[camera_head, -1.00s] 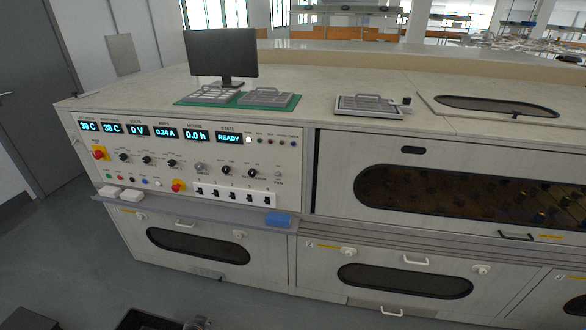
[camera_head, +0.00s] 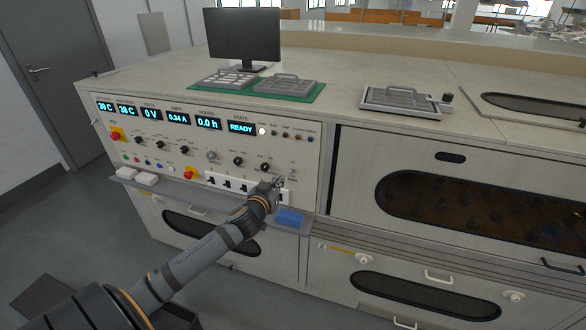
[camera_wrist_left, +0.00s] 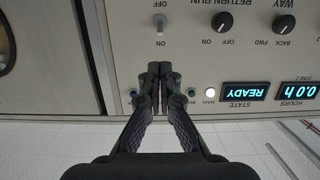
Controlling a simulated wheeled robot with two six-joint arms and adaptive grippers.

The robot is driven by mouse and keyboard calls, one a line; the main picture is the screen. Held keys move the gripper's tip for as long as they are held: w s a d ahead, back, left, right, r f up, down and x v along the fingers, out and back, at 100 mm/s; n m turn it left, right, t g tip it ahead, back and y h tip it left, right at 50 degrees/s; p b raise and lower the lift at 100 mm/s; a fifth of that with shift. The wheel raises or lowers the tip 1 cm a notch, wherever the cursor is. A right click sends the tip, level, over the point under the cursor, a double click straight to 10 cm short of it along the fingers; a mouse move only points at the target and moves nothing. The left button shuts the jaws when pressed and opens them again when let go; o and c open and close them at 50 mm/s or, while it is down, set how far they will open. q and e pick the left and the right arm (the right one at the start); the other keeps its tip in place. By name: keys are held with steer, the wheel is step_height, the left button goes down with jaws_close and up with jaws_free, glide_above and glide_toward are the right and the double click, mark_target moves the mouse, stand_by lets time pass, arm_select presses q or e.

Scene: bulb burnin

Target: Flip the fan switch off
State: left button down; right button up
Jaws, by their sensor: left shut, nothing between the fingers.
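My left gripper (camera_head: 278,184) is shut and empty. It is in front of the right end of the control panel (camera_head: 150,118), just below a small toggle (camera_head: 293,170). In the left wrist view, which shows the panel upside down, the shut fingertips (camera_wrist_left: 160,68) point at the panel close to a small light-coloured toggle (camera_wrist_left: 160,22) with an on/off label. I cannot read a fan label. A row of black switches (camera_head: 227,185) on a white strip lies left of the gripper, which covers part of the row. My right gripper is not in view.
A ledge (camera_head: 190,195) runs under the panel, with a blue block (camera_head: 290,217) near the gripper and white blocks (camera_head: 147,179) at its left end. Rotary knobs (camera_head: 238,161) and a red knob (camera_head: 192,174) stick out nearby. A monitor (camera_head: 242,36) stands on the worktop.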

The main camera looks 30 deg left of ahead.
mark_target(291, 171)
arm_select(q)
steer(key=p+x, duration=0.1)
steer(key=x, duration=0.9)
steer(key=shift+a, duration=0.1)
steer(key=shift+f, duration=0.1)
